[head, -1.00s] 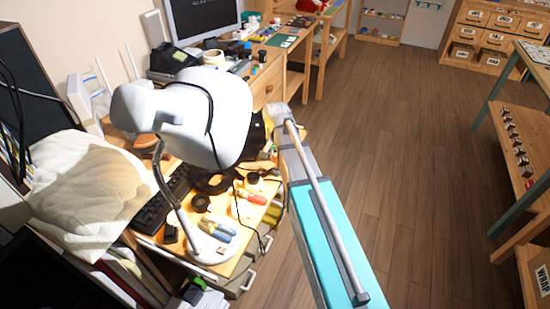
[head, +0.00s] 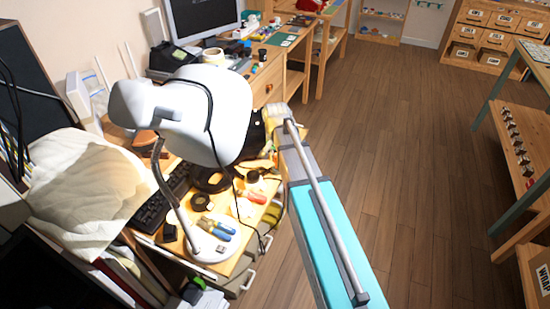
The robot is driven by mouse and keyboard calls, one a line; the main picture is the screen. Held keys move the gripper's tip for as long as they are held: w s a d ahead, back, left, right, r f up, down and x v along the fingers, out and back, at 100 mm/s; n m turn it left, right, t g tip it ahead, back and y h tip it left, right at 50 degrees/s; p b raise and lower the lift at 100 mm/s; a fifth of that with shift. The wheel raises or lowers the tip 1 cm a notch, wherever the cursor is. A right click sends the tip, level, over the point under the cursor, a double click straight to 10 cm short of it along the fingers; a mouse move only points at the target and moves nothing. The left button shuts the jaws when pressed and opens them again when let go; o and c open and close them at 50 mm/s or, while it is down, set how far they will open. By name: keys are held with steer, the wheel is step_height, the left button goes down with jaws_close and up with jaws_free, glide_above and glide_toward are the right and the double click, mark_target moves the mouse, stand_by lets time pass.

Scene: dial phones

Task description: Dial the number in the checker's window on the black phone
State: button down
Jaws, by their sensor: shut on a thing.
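I cannot make out my gripper; the big white lamp head (head: 190,115) covers much of the cluttered desk. A dark object (head: 255,135) shows partly behind the lamp's right side, and I cannot tell what it is. No checker's window or number can be read. What my gripper holds is hidden.
The lamp's bent neck (head: 165,190) rises from the near desk. A cream cushion (head: 85,190) is at left. The monitor (head: 203,17) stands farther back. The wooden floor (head: 410,150) at right is clear.

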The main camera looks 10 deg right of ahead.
steer(key=shift+f+b, duration=0.9)
steer(key=shift+f, duration=0.05)
steer(key=c, duration=0.5)
jaws_free()
steer(key=shift+c, duration=0.2)
steer(key=shift+s+r, duration=0.1)
